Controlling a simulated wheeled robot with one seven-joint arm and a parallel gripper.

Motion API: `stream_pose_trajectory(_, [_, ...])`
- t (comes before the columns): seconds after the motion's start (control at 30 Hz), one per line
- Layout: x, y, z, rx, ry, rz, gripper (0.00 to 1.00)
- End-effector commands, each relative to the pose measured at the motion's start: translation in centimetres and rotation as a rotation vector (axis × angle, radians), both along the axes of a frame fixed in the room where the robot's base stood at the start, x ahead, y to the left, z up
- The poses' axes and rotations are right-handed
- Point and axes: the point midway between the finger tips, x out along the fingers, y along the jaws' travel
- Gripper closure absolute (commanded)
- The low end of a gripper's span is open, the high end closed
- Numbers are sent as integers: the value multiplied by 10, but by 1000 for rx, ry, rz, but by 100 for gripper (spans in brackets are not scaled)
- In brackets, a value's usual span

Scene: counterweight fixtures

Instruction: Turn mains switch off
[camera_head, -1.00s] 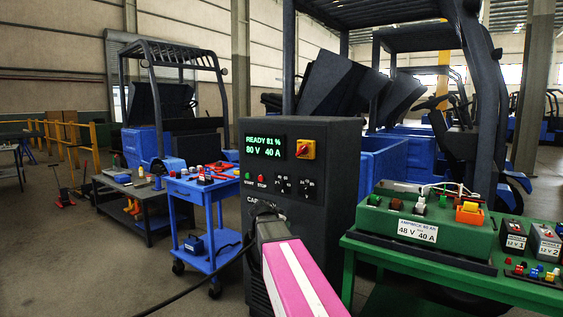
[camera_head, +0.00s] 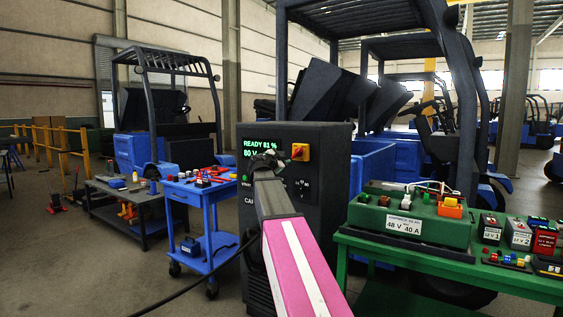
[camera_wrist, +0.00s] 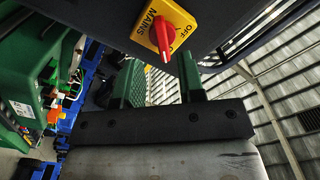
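The mains switch (camera_head: 301,152) is a red knob on a yellow plate at the upper right of the dark charger cabinet's front. In the wrist view the red knob (camera_wrist: 168,33) and the words MAINS and OFF show at the top. I cannot surely tell which mark the knob points at. My gripper (camera_wrist: 160,68) has two green fingers standing apart with nothing between them. They are below the switch in that picture and do not visibly touch it. In the head view my gripper (camera_head: 266,162) is left of the switch and hides part of the display.
The cabinet display (camera_head: 262,143) is lit green, reading READY 81 %. A blue cart (camera_head: 205,193) with tools stands left. A green bench (camera_head: 440,262) with a green charger (camera_head: 425,225) and small batteries stands right. A black cable runs along the floor at left.

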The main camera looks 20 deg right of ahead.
Motion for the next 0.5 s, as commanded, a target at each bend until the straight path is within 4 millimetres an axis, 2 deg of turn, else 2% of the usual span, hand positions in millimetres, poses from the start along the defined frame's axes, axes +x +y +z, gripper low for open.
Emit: stream_pose_trajectory(0.5, [39,-48,0,0,2,-1,64])
